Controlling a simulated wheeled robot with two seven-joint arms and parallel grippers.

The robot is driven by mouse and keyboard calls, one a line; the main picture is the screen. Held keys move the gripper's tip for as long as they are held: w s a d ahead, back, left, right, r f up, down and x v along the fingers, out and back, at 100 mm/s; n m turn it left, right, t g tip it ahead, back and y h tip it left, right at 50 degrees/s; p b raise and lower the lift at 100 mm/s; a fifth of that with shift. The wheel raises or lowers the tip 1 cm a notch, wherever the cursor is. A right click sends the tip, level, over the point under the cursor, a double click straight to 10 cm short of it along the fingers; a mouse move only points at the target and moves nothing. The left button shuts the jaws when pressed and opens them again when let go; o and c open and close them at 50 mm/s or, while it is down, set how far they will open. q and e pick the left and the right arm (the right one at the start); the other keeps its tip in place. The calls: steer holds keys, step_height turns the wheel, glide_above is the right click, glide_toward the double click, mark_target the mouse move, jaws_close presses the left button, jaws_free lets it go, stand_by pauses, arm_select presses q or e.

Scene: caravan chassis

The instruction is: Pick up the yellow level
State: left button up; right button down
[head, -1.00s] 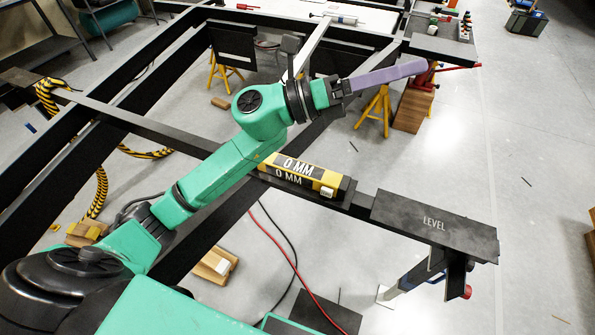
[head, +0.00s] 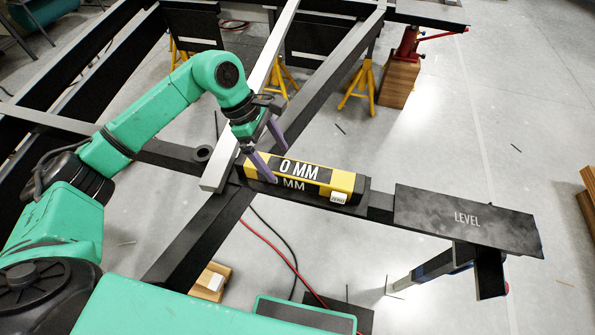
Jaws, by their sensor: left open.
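The yellow level (head: 338,186) is a yellow and black box-shaped bar marked "0 MM". It lies along a dark crossbeam of the chassis, in the middle of the head view. My left gripper (head: 273,158) is at the left end of the level, pointing down. Its two purple fingers are apart, one in front of the level's left end and one behind it. I cannot tell whether either finger touches it. To the right is a dark plate marked "LEVEL" (head: 467,220), with nothing on it. My right gripper is not in view.
A light metal bar (head: 217,172) runs close to the left of the gripper. A dark ring (head: 203,153) sits on the crossbeam. Yellow stands (head: 365,88) and a red jack (head: 408,42) stand behind. Red and black cables hang below the beam.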

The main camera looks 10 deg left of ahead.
mark_target(282, 166)
arm_select(q)
steer(key=p+x, duration=0.1)
steer(key=x, duration=0.3)
steer(key=shift+s+d+f, duration=0.1)
steer(key=shift+d, duration=0.1)
steer(key=shift+d+f, duration=0.15)
steer(key=shift+f, duration=0.1)
steer(key=shift+c, duration=0.6)
jaws_close()
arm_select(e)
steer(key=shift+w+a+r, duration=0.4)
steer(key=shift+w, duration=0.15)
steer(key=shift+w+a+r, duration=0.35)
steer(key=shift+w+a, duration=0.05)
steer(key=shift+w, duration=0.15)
